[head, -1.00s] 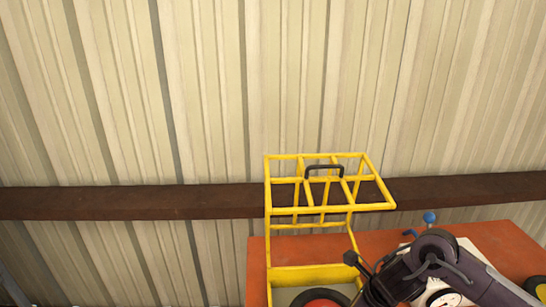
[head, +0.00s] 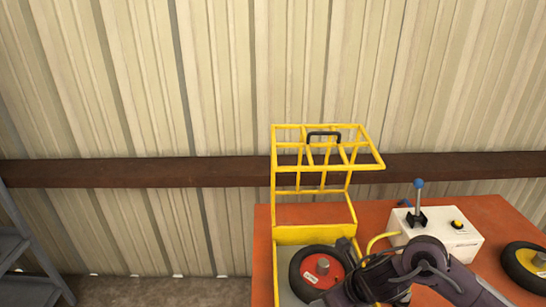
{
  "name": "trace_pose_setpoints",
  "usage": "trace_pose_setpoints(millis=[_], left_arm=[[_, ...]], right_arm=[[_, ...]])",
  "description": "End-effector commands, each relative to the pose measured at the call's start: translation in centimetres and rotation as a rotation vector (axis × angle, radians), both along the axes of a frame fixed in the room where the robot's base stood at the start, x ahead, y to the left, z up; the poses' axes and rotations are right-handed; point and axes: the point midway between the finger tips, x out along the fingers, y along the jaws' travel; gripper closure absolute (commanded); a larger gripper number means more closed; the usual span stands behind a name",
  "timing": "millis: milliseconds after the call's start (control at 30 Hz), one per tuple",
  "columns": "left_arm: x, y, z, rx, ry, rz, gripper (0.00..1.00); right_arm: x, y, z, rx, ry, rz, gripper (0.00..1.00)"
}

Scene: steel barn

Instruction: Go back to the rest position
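My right arm comes in from the lower right. Its dark gripper (head: 350,268) is over the right side of a black wheel with a red hub (head: 322,268). The fingers are dark and overlap the tyre in the picture, so I cannot tell whether they are open or whether they touch it. The wheel lies flat in the base of a yellow cage (head: 298,235). The cage's barred lid (head: 325,146), with a black handle, stands raised above the wheel. My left gripper is not in view.
An orange table (head: 380,213) carries the cage. A white box (head: 450,243) with a blue-knobbed lever and yellow button stands behind my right arm. A wheel with a yellow hub (head: 535,262) lies at the right edge. Grey shelving (head: 25,265) is at lower left, with bare floor between.

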Motion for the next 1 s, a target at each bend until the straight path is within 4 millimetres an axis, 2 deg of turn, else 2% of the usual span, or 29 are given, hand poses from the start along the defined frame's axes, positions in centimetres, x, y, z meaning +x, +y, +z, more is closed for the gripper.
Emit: trace_pose_setpoints(millis=[33,267,400,467,567,700,800,1000], left_arm=[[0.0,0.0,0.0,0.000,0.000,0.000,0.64],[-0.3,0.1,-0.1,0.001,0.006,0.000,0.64],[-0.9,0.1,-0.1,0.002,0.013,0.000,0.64],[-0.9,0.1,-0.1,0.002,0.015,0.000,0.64],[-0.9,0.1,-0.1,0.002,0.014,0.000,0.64],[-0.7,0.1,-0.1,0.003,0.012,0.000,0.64],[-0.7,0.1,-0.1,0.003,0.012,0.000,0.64],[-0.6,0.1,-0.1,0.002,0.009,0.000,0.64]], right_arm=[[-0.4,1.2,-0.1,0.040,0.003,-0.040,0.46],[-1.1,6.0,0.7,0.285,0.036,-0.365,0.46],[-1.9,8.2,2.0,0.521,0.119,-0.717,0.46],[-2.4,8.3,2.6,0.650,0.185,-0.935,0.46],[-3.5,6.7,3.1,0.861,0.319,-1.360,0.46],[-5.9,2.8,2.4,1.064,0.482,-1.906,0.46],[-7.9,0.3,1.5,1.147,0.557,-2.212,0.46],[-12.2,-3.6,-0.2,1.234,0.640,-2.710,0.46]])
